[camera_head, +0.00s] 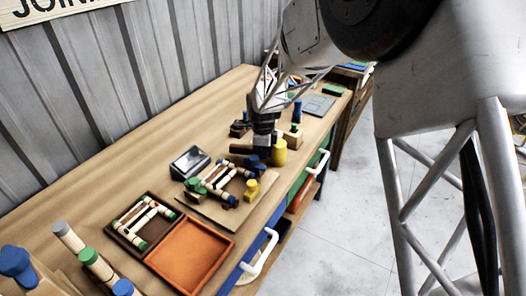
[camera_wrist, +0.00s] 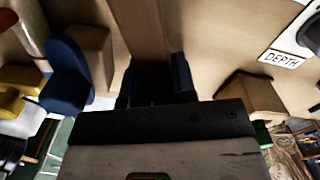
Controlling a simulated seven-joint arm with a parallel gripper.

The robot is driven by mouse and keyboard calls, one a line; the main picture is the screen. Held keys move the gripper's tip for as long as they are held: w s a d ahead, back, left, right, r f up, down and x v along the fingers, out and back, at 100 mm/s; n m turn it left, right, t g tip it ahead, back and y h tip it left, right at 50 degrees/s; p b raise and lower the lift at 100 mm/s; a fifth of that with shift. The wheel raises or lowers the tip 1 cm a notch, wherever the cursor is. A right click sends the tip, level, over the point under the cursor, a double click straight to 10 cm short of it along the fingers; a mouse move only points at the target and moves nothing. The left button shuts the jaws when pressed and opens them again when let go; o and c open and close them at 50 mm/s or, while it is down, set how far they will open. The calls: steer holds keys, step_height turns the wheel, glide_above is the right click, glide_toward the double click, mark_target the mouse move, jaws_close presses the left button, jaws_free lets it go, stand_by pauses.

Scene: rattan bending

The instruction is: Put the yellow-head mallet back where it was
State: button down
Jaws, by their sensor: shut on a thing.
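The yellow-head mallet shows in the head view as a yellow cylinder head (camera_head: 279,152) just right of my gripper (camera_head: 264,140) and a brown handle (camera_head: 241,149) reaching out to the left. My gripper points down and is shut on the handle. In the wrist view the handle (camera_wrist: 140,28) runs away from between the dark fingertips (camera_wrist: 156,88), and the head is hidden behind the gripper body. I cannot tell how far the mallet is above the bench.
The wooden bench (camera_head: 120,150) holds a bending jig (camera_head: 222,184) with blue and yellow pegs in front-left of the gripper. A dark-screened device (camera_head: 190,163), a framed tray (camera_head: 143,222) and an orange tray (camera_head: 190,257) lie further left. A blue-topped piece (camera_head: 297,111) stands behind right. The back-left bench is clear.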

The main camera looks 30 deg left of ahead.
steer(key=shift+f, duration=0.1)
stand_by(0.3)
steer(key=c, duration=0.9)
jaws_free()
step_height(320, 180, up, 12)
steer(key=shift+r, duration=0.1)
stand_by(0.5)
steer(key=shift+d, duration=0.1)
